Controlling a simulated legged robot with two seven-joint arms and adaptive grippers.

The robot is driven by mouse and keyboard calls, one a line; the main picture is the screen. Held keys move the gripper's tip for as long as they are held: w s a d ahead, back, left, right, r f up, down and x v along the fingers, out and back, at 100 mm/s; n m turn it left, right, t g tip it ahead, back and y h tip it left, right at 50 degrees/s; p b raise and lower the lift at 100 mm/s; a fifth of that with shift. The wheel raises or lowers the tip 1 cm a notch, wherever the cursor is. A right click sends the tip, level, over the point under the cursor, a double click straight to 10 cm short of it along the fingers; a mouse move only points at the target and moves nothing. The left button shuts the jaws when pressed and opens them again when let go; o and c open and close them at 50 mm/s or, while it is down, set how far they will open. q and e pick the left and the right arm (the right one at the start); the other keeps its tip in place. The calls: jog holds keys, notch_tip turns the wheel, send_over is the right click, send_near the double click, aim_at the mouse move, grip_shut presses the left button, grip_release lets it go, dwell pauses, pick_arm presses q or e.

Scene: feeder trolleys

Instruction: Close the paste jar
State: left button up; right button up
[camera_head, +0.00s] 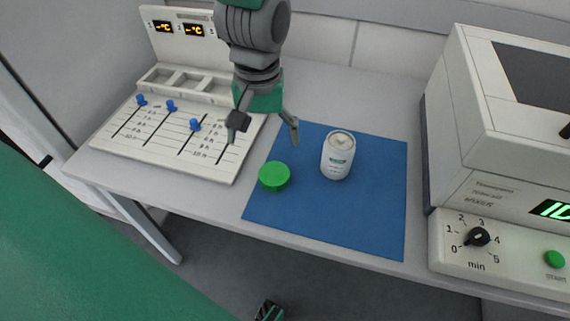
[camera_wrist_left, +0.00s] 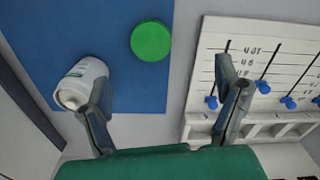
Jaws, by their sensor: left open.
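The white paste jar (camera_head: 338,157) stands upright on the blue mat (camera_head: 325,222), its top uncovered and pale paste showing inside. In the left wrist view the jar (camera_wrist_left: 84,80) is at the left, partly behind one finger. The green lid (camera_head: 274,176) lies on the mat's left edge, apart from the jar; the left wrist view shows it (camera_wrist_left: 151,41) at top centre. My left gripper (camera_head: 265,131) is open and empty above the table, behind the lid and left of the jar.
A white panel (camera_head: 160,160) with blue sliders stands left of the mat, with small trays (camera_head: 187,82) behind it. A white mixer (camera_head: 482,140) with a dial stands at the right. The front of the mat is clear, near the table edge.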

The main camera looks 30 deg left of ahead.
pick_arm(q)
jog(key=r, duration=0.1)
jog(key=b, duration=0.2)
send_over(275, 173)
jog(key=f, duration=0.7)
jog(key=shift+s+a+f, duration=0.15)
jog(key=shift+s+f, duration=0.1)
jog(key=shift+f, duration=0.25)
pick_arm(e)
jog(key=f, duration=0.2)
jog(key=shift+w+d+f, duration=0.35)
jog(key=shift+a, duration=0.1)
pick_arm(q)
jog(key=f, duration=0.1)
jog(key=f+b, duration=0.1)
jog(key=f, duration=0.1)
jog(key=f+b, duration=0.1)
jog(key=f, duration=0.1)
jog(key=shift+w+f, duration=0.15)
jog(key=shift+w, duration=0.1)
pick_arm(e)
jog(key=shift+f, duration=0.9)
